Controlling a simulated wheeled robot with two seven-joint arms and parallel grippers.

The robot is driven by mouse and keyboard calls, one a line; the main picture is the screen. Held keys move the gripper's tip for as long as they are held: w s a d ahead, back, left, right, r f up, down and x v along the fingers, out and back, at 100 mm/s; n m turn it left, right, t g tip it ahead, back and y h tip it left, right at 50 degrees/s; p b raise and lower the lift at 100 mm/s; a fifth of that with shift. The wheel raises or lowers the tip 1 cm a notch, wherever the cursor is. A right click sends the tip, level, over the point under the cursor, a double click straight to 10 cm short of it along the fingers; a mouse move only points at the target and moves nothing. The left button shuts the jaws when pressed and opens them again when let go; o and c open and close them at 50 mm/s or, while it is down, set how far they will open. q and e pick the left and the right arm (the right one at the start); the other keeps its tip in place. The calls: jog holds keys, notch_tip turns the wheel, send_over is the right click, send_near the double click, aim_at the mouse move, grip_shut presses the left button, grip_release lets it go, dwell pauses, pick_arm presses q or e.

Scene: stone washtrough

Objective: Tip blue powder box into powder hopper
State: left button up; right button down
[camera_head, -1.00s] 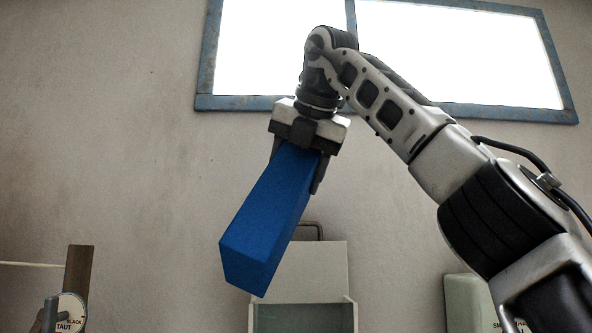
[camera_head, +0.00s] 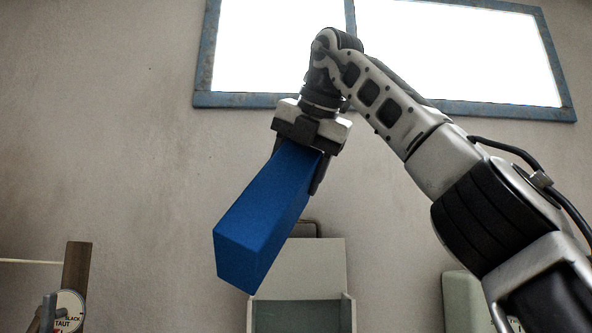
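A long blue powder box (camera_head: 255,220) hangs in my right gripper (camera_head: 297,165), whose fingers are shut on its upper end. The box is tilted, with its lower end down and to the left. Below and behind it stands a pale grey-green open-topped container with a raised back panel (camera_head: 318,268), which looks like the powder hopper; its front is cut off by the bottom of the view. The box's lower end is above and left of the hopper's opening as seen here. My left gripper does not show.
At the lower left are a wooden post (camera_head: 76,268), a cord and a round dial (camera_head: 68,312) marked SLACK and TAUT. A pale green rounded object (camera_head: 459,300) stands at the lower right, partly behind my arm. A blue-framed window (camera_head: 400,55) is in the wall.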

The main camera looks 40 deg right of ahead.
jog(key=shift+d+f+y, duration=0.2)
jog(key=shift+f+y, duration=0.05)
jog(key=shift+y, duration=0.15)
jog(key=shift+w+f, duration=0.1)
dwell(0.7)
jog(key=shift+d+f+m+g+y, duration=0.25)
jog(key=shift+f+m+g+y, duration=0.05)
jog(key=shift+y, duration=0.2)
jog(key=shift+d+f, duration=0.1)
jog(key=shift+f, duration=0.05)
dwell(0.5)
jog(key=shift+w+d+f+y, duration=0.1)
jog(key=shift+d+f+y, duration=0.1)
jog(key=shift+f+y, duration=0.2)
jog(key=shift+f+m, duration=0.1)
jog(key=shift+m, duration=0.2)
dwell(0.4)
